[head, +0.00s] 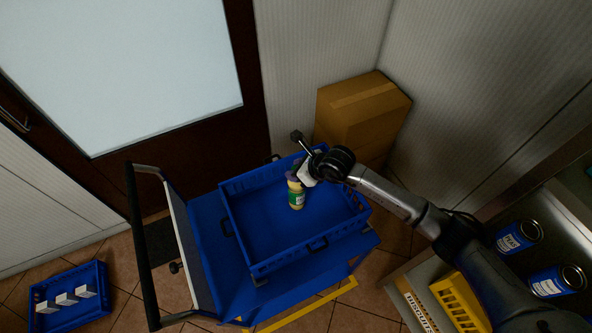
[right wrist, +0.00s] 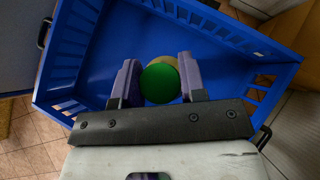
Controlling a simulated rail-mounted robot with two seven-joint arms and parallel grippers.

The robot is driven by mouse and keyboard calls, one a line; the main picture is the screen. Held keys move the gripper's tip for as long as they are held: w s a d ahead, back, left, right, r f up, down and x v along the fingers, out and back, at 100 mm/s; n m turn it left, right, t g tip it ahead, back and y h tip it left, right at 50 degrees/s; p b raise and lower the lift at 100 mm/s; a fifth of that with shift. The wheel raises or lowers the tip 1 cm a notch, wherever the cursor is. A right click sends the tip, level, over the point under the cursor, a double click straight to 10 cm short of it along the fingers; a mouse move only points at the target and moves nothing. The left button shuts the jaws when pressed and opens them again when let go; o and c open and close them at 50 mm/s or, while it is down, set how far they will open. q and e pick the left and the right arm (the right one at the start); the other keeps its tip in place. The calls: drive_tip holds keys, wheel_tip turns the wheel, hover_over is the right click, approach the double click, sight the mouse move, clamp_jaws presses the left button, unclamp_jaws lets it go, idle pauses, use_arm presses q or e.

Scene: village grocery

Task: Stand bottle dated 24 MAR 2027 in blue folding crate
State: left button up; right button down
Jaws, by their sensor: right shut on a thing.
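The bottle (head: 296,194) is small and yellowish with a green label, and it is upright in the head view. Its date is too small to read. My right gripper (head: 296,177) is shut on its upper part. In the right wrist view my right gripper (right wrist: 158,82) has its two purple-grey fingers on either side of the bottle's round green top (right wrist: 160,83). The blue folding crate (head: 288,254) stands open on a blue cart, and the bottle is inside its outline. Whether the bottle's base touches the crate floor I cannot tell. My left gripper is not in view.
The cart (head: 205,237) has a black push handle on the left. Another blue crate (head: 95,273) with white boxes sits on the floor. A cardboard box (head: 358,108) stands behind. Blue cans (head: 518,236) and a yellow crate (head: 458,301) are at right. The crate's floor looks otherwise empty.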

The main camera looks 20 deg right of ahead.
drive_tip(key=shift+f, duration=0.1)
drive_tip(key=c, duration=1)
unclamp_jaws()
drive_tip(key=o, duration=0.3)
drive_tip(key=shift+r, duration=0.25)
drive_tip(key=v, duration=1.1)
drive_tip(key=shift+s+d+r+p, duration=0.15)
drive_tip(key=shift+s+d+p, duration=0.15)
drive_tip(key=shift+p, duration=0.15)
drive_tip(key=shift+a, duration=0.1)
